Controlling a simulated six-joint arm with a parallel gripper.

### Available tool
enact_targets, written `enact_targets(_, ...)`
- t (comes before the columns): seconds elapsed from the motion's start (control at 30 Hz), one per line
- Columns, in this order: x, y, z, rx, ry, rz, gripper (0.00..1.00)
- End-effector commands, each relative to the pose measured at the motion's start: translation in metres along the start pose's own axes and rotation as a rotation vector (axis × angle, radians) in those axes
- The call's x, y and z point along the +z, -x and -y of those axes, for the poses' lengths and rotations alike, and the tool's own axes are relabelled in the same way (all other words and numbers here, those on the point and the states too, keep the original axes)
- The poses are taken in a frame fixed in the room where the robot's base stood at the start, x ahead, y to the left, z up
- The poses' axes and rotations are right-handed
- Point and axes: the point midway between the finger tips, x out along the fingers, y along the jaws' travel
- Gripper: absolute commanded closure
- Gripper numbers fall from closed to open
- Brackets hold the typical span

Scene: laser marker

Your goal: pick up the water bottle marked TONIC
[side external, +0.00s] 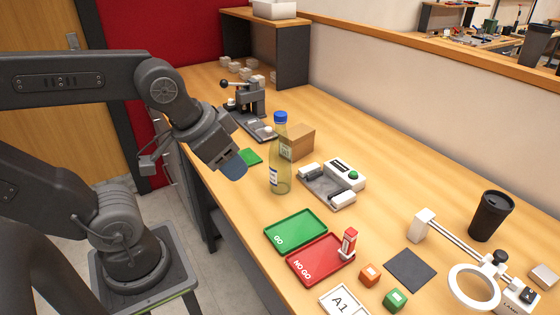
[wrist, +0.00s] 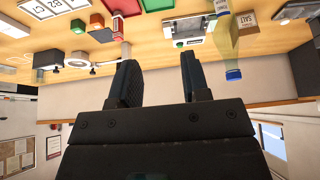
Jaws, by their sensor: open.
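A clear, slightly green water bottle (side external: 280,165) with a blue cap stands upright on the wooden bench.
A brown box (side external: 298,143) stands close behind the bottle. A grey fixture (side external: 333,183) with a green button is to its right. Green GO (side external: 296,231) and red NO GO (side external: 320,260) trays lie in front. A black press (side external: 250,103) stands further back.

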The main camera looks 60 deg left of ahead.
Motion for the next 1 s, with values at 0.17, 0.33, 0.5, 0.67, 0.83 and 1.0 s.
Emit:
enact_targets(0.17,0.0,0.0,0.0,0.0,0.0,0.0,0.57)
enact_targets(0.33,0.0,0.0,0.0,0.0,0.0,0.0,0.57)
enact_targets(0.5,0.0,0.0,0.0,0.0,0.0,0.0,0.44)
enact_targets(0.67,0.0,0.0,0.0,0.0,0.0,0.0,0.36)
enact_targets(0.83,-0.002,0.001,0.001,-0.003,0.009,0.003,0.36)
enact_targets(1.0,-0.032,0.006,0.011,-0.054,0.161,0.052,0.36)
